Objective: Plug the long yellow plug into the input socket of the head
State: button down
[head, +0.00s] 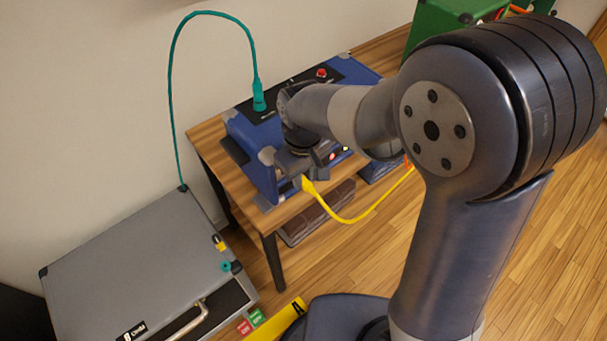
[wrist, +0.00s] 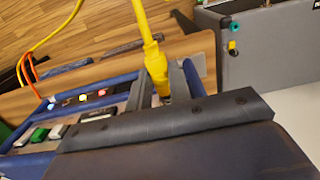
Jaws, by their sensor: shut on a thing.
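The long yellow plug (head: 308,185) is in my gripper (head: 305,169), at the near left front of the blue head (head: 266,175). In the wrist view the yellow plug (wrist: 155,62) sits between the two grey fingers of my gripper (wrist: 164,88), shut on it. Its yellow cable loops away to the right in the head view. The plug's tip is hidden by the fingers. The input socket is not visible, so I cannot tell whether the tip touches it. The head's front panel (wrist: 90,108), with lit buttons, shows in the wrist view.
The head stands on a wooden table (head: 210,137). A teal plug (head: 259,97) is in its top, with its cable running to a grey case (head: 130,262) at left. An orange cable (wrist: 27,72) lies near the panel. A green box (head: 437,24) stands behind.

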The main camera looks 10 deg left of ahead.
jog(key=shift+w+a, duration=0.1)
jog(key=shift+a, duration=0.05)
jog(key=c, duration=1.2)
grip_release()
notch_tip(320, 180, up, 11)
jog(key=shift+f, duration=0.15)
notch_tip(320, 180, down, 11)
jog(key=shift+r, duration=0.1)
jog(key=shift+d, duration=0.2)
